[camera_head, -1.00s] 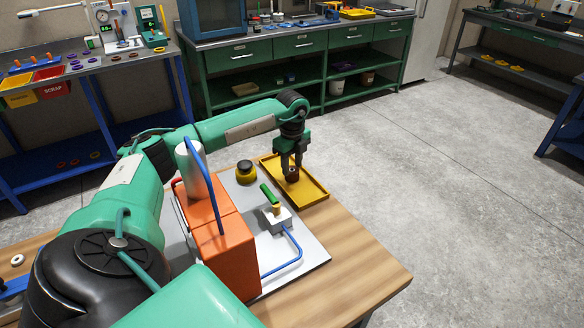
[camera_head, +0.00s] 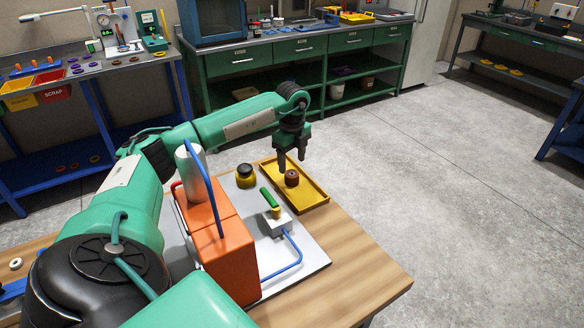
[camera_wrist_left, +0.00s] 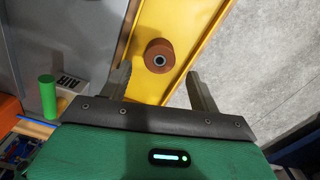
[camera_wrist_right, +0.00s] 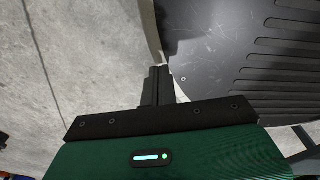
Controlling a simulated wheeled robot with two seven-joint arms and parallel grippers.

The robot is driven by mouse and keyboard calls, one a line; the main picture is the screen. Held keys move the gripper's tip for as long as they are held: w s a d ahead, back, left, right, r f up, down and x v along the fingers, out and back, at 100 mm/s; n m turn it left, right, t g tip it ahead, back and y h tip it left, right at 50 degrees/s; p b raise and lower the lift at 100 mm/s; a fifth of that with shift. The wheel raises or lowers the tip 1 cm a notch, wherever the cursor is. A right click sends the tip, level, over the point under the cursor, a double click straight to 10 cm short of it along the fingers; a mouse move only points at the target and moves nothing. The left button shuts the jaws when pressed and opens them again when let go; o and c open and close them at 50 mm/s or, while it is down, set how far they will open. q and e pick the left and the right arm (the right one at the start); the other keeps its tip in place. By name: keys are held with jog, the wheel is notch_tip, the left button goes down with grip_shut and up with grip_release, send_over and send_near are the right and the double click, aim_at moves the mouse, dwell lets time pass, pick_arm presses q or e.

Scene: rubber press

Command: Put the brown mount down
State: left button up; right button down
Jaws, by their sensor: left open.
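The brown mount (camera_head: 292,178) stands in the yellow tray (camera_head: 314,199) on the wooden table. In the left wrist view the mount (camera_wrist_left: 159,56) shows as a brown round piece with a metal centre, inside the yellow tray (camera_wrist_left: 152,92). My left gripper (camera_head: 292,164) is open and empty, its fingers just above the mount and apart from it. In the left wrist view the two fingers (camera_wrist_left: 158,80) are spread wide, with the mount beyond them. My right gripper (camera_wrist_right: 158,72) shows only in its own wrist view, with its fingers together and nothing seen between them.
An orange press (camera_head: 229,248) with a blue hose stands left of the tray. A valve block with a green lever (camera_head: 270,197) and a black-and-yellow button (camera_head: 246,174) stand close beside the tray. The wooden table (camera_head: 358,262) is clear at front right.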

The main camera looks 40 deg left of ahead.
aim_at(292, 174)
pick_arm(q)
notch_tip(292, 174, up, 9)
jog(key=b, duration=0.1)
pick_arm(e)
jog(key=shift+w+d+f, duration=0.1)
jog(key=shift+w+f, duration=0.05)
jog(key=shift+w, duration=1.05)
pick_arm(q)
jog(key=shift+r, duration=0.1)
pick_arm(e)
jog(key=shift+w, duration=0.1)
